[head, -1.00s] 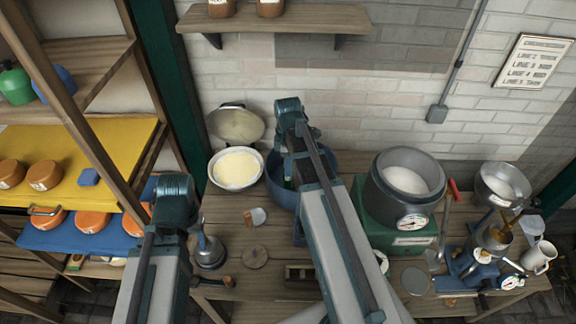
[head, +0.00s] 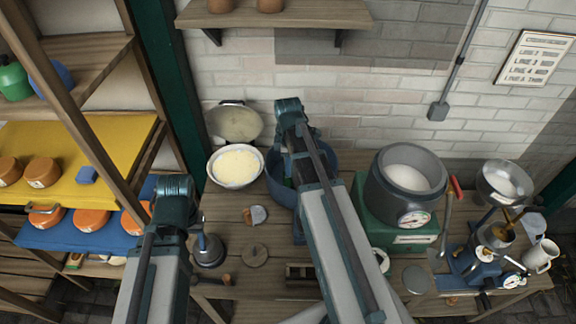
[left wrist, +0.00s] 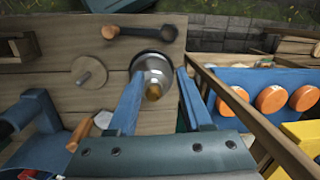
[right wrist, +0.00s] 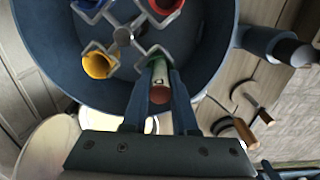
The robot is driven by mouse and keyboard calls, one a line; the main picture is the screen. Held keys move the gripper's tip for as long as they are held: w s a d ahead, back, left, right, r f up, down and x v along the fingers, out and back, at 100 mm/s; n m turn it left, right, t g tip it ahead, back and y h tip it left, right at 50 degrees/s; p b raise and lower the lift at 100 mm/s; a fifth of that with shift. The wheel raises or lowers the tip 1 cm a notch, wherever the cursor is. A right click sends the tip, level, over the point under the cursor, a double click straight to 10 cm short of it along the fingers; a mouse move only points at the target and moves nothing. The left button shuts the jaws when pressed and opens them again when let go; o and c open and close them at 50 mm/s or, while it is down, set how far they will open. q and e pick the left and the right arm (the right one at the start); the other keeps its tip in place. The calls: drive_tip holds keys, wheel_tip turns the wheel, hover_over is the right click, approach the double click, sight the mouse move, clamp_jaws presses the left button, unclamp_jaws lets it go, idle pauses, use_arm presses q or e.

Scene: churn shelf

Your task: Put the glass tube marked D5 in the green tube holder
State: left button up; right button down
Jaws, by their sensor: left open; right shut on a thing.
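My right gripper (right wrist: 160,88) is shut on a glass tube (right wrist: 160,94) with a reddish-brown end, over the blue tub (right wrist: 50,55). The tube lines up with the green tube holder (right wrist: 151,66), which is mostly hidden behind it; I cannot tell how deep the tube sits. Its mark is not readable. A metal rotor (right wrist: 123,36) in the tub also carries yellow (right wrist: 99,65), red (right wrist: 166,6) and blue holders. In the head view my right arm covers part of the tub (head: 326,160). My left gripper (left wrist: 160,78) is open and empty, by a metal bell-shaped thing (left wrist: 155,70).
In the head view, a white bowl (head: 236,168) is left of the tub. A steel pot on a green base (head: 383,222) is to its right. A wooden disc (head: 256,256) and a small brown-and-white thing (head: 258,214) lie on the bench. A shelf with orange rounds (head: 90,220) stands left.

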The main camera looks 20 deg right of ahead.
drive_tip(key=shift+f+b, duration=0.5)
drive_tip(key=shift+f, duration=0.1)
drive_tip(key=shift+c, duration=1.5)
unclamp_jaws()
drive_tip(key=shift+r, duration=0.15)
drive_tip(key=shift+r+p, duration=4.55)
drive_tip(key=shift+p, duration=0.15)
drive_tip(key=shift+f, duration=0.1)
